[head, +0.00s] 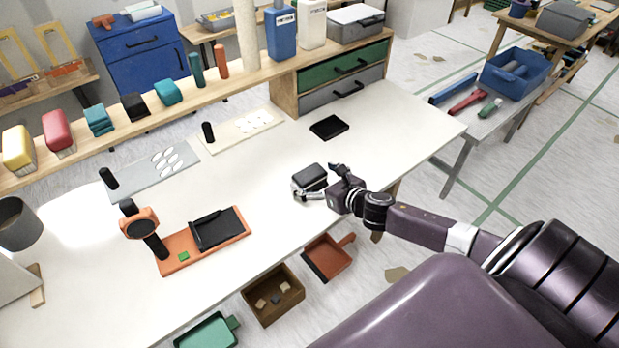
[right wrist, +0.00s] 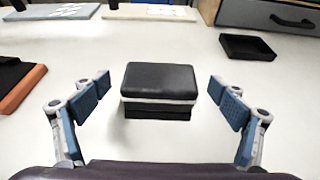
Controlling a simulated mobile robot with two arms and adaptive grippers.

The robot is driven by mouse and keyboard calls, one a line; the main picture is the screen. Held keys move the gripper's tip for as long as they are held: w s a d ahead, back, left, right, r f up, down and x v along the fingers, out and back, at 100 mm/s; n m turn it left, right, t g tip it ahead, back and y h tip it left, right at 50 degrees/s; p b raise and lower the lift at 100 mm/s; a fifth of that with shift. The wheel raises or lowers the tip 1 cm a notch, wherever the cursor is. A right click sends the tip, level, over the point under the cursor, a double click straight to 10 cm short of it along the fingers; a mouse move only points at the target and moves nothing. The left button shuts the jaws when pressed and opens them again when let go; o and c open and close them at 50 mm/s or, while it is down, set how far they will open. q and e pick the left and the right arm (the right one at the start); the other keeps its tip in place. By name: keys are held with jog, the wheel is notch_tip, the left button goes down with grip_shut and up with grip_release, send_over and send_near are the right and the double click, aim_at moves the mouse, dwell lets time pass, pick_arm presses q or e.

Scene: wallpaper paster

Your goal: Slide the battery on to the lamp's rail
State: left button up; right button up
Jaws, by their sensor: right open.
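The battery (head: 310,177) is a black block with a pale band around its lower part. It rests on the white bench, and it also shows in the right wrist view (right wrist: 160,82). My right gripper (head: 321,183) is open, with its blue-padded fingers on either side of the battery in the right wrist view and gaps on both sides. The lamp (head: 181,256) has an orange base, a round orange-rimmed head on a dark post and a black rail (head: 217,230) on top. It stands to the left of the battery. My left gripper is out of view.
A shallow black tray (head: 329,127) lies behind the battery. Two pale boards (head: 152,173) lie behind the lamp. A drawer unit (head: 331,75) stands at the back. The bench between lamp and battery is clear. An orange bin (head: 328,257) sits below the front edge.

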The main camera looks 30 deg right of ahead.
jog(key=shift+x, duration=1.1)
jog(key=shift+c, duration=0.4)
jog(key=c, duration=0.5)
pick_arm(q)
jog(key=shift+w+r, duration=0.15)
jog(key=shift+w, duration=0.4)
pick_arm(e)
jog(key=shift+r, duration=0.1)
jog(key=c, duration=1.1)
